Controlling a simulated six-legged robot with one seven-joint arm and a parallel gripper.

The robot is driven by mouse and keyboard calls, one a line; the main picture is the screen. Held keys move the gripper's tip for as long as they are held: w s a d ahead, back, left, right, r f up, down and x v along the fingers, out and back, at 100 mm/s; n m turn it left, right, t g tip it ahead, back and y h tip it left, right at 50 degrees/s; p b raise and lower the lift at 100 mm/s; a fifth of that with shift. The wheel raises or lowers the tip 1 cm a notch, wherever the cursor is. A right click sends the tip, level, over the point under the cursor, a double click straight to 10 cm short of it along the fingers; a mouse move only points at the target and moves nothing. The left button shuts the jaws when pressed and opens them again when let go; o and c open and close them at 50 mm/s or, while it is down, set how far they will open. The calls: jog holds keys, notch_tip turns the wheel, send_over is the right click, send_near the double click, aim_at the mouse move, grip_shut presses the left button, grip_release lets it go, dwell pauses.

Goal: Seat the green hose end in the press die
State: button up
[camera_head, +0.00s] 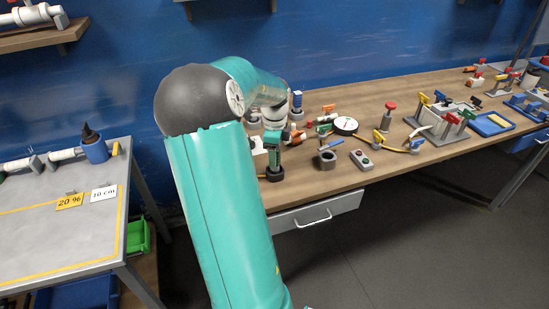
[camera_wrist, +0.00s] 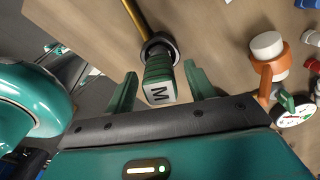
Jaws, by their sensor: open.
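My gripper (camera_wrist: 160,69) is open in the wrist view, with its green fingers on either side of a green block (camera_wrist: 156,72) that has a white face marked M. Small gaps show between block and fingers. A dark ring (camera_wrist: 160,48) and a brass-coloured tube (camera_wrist: 134,18) lie beyond the block; this looks like the green hose end, but I cannot be sure. A grey cylinder with a blue lever (camera_head: 326,159) may be the press die; I cannot tell.
An orange part with a white cap (camera_wrist: 268,52) is close to the right finger. Clamps and a blue tray (camera_head: 490,124) stand farther right.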

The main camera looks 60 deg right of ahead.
notch_tip(320, 180, up, 11)
jog(key=shift+r, duration=0.1)
dwell(0.4)
